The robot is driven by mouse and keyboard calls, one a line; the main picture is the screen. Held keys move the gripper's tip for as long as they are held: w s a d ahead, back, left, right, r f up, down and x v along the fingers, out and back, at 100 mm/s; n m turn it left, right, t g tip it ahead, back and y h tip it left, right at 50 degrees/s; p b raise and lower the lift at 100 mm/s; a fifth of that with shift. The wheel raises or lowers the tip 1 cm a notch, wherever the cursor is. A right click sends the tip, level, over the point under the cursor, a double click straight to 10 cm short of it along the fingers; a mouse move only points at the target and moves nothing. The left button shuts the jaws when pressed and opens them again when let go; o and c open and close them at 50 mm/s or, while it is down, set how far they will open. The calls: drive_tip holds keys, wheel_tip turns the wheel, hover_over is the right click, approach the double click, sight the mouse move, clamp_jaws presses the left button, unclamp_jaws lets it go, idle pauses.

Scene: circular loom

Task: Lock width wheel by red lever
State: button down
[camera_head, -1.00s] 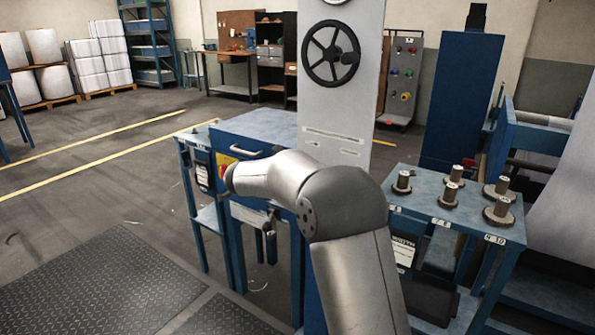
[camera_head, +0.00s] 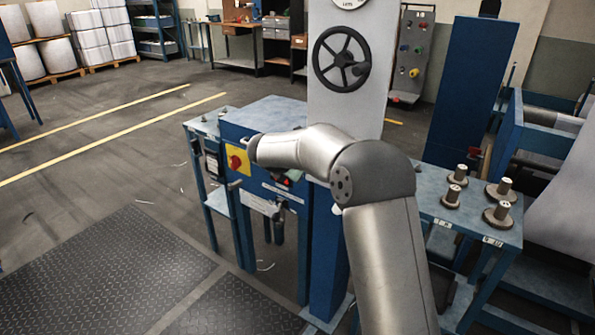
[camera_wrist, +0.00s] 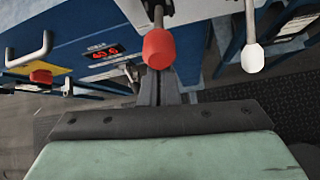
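The black width wheel (camera_head: 341,59) is mounted on the tall grey-white panel, a small dial above it. The red lever (camera_wrist: 158,48) shows in the wrist view as a red knob on a metal rod, close in front of my gripper (camera_wrist: 160,92). Overlap with the dark finger parts leaves contact unclear. A lever with a white knob (camera_wrist: 252,58) is to its right. In the head view my arm hides my gripper and I cannot make out the red lever. The fingers' opening cannot be judged.
A blue cabinet has a red button on a yellow plate (camera_head: 235,161), a red display (camera_wrist: 105,54) and a U-shaped handle (camera_wrist: 30,52). A blue side table (camera_head: 430,206) with several spools stands right. Dark floor mats (camera_head: 110,265) lie at the front left.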

drive_tip(key=shift+w+d+r, duration=0.1)
drive_tip(key=shift+r, duration=0.3)
wheel_tip(320, 180, down, 5)
drive_tip(key=s+a+b, duration=0.1)
drive_tip(key=a+b, duration=0.1)
drive_tip(key=b, duration=0.2)
drive_tip(key=r+v, duration=0.1)
drive_tip(key=v, duration=0.9)
drive_tip(key=shift+d+r, duration=0.2)
drive_tip(key=shift+r, duration=0.05)
wheel_tip(320, 180, up, 9)
drive_tip(key=n+t+y+p, duration=0.2)
drive_tip(key=n+t+y, duration=0.3)
drive_tip(key=n, duration=1.1)
drive_tip(key=s+d+f+n+g, duration=0.4)
drive_tip(key=s+n, duration=0.6)
drive_tip(key=s, duration=0.3)
drive_tip(key=s+d+f+n+g+p, duration=0.1)
drive_tip(key=s+d+f+n+g, duration=0.3)
drive_tip(key=s+n, duration=0.6)
drive_tip(key=s+d+f+n+g, duration=0.4)
drive_tip(key=s+f+n, duration=0.4)
drive_tip(key=s, duration=0.9)
drive_tip(key=shift+d+n+p, duration=0.35)
drive_tip(key=shift+d+n, duration=0.3)
drive_tip(key=shift+n, duration=0.35)
